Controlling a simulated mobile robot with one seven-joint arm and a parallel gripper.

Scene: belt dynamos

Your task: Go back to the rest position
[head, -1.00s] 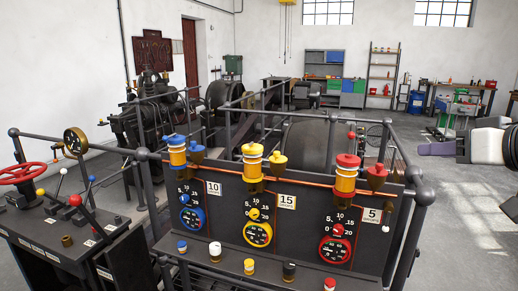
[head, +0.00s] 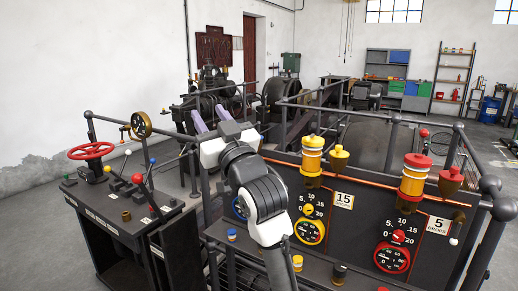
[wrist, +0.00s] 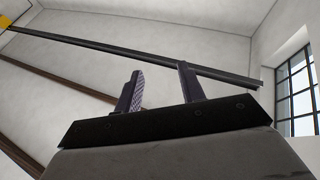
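My gripper (head: 207,114) is raised in front of the machine, left of the middle of the head view. Its two purple fingers point up and away from the camera. The wrist view also shows the gripper (wrist: 160,70), with its fingers apart and nothing between them. My arm covers the left part of the black panel (head: 362,218), including most of the blue dial and the blue-topped oiler. The yellow oiler (head: 312,155) and the red oiler (head: 414,176) stand upright on the panel, clear of the gripper.
A control desk (head: 128,222) with a red handwheel (head: 91,151) and several levers stands at the left. Dark railings (head: 330,112) surround the machine. Shelving (head: 453,78) and cabinets line the back wall. Bare floor shows at the left.

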